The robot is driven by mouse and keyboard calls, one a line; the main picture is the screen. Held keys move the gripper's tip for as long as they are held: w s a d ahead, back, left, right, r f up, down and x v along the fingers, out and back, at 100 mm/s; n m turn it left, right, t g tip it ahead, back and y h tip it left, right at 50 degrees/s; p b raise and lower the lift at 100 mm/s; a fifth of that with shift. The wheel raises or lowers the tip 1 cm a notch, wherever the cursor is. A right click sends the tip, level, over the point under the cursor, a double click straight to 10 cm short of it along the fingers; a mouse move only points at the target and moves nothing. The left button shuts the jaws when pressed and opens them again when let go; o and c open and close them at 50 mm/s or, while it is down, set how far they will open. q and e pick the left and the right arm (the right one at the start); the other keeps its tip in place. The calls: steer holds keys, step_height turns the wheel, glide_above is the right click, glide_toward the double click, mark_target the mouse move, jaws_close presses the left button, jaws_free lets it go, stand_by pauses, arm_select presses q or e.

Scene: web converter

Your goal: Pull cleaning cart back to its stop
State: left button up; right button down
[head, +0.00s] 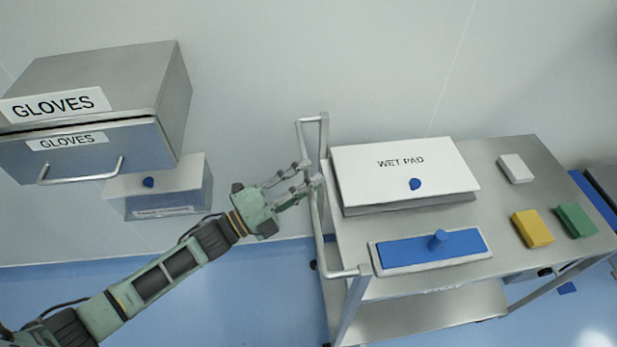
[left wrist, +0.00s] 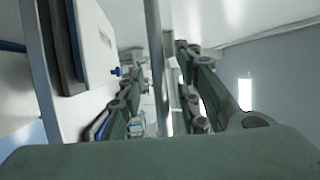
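The steel cleaning cart (head: 510,160) stands at the right of the head view. Its push handle (head: 319,225) is a round bar along the cart's left end. My left gripper (head: 308,180) reaches in from the left, with its fingertips at the handle bar. In the left wrist view, the bar (left wrist: 157,60) runs upright between the open fingers (left wrist: 158,85), with visible gaps on both sides. Whether any finger touches it I cannot tell. No cart stop can be made out. My right gripper is not in view.
The cart carries a white WET PAD box (head: 400,170), a blue mop pad (head: 432,249) and several small blocks. A GLOVES cabinet (head: 165,85) and a smaller box (head: 165,200) are on the left by the wall. The blue floor (head: 240,300) left of the cart is clear.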

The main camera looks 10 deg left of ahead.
arm_select(q)
steer(key=shift+w+d, duration=0.15)
steer(key=shift+c, duration=0.3)
jaws_close()
